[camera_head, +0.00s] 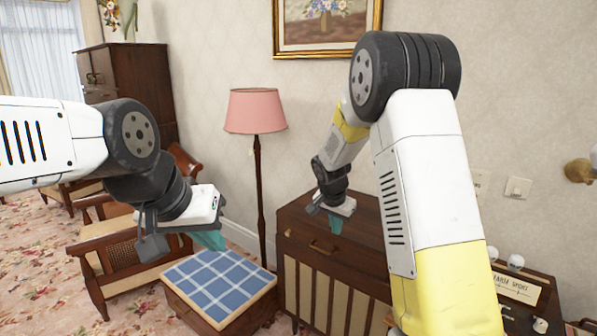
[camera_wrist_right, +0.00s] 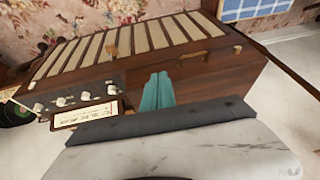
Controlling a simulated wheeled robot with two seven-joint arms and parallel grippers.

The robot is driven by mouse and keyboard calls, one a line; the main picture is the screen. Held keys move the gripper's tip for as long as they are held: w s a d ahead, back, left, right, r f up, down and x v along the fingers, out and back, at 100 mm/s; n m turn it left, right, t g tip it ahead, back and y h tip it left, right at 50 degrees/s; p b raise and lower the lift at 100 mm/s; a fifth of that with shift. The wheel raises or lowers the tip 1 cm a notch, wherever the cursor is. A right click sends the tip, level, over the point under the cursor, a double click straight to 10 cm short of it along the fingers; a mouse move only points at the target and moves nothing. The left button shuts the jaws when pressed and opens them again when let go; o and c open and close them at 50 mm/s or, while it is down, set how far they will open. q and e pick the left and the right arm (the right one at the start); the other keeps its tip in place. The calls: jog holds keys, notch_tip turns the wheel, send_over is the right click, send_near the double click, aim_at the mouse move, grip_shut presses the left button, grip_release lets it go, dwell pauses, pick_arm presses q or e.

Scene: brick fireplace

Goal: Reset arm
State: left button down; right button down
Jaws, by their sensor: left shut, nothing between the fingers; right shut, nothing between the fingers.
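My left gripper (camera_head: 210,240) has teal fingers and hangs in the air in front of the armchair, above and to the left of the blue tiled table. Its fingers are together and empty. My right gripper (camera_head: 335,224) is above the top of the wooden cabinet (camera_head: 312,246); its teal fingers also show in the right wrist view (camera_wrist_right: 157,92), closed together with nothing between them. In that view the cabinet (camera_wrist_right: 205,68) with its cream slats lies beyond the fingertips. I cannot tell how far the fingertips are from the cabinet top.
A low table with a blue tiled top (camera_head: 222,282) stands left of the cabinet. A floor lamp with a pink shade (camera_head: 255,111) stands behind it. A wooden armchair (camera_head: 112,250) is at the left.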

jog(key=s+d+r+n+y, duration=0.2)
jog(key=s+d+r, duration=0.1)
jog(key=s+r, duration=0.65)
jog(key=s+r+n+t+y, duration=0.1)
jog(key=s+r, duration=0.3)
jog(key=s, duration=0.7)
jog(key=s+r+n+t+y, duration=0.1)
jog(key=s+r+n, duration=0.3)
jog(key=s, duration=0.7)
jog(key=shift+s+r+n, duration=0.15)
jog(key=shift+s+n, duration=0.15)
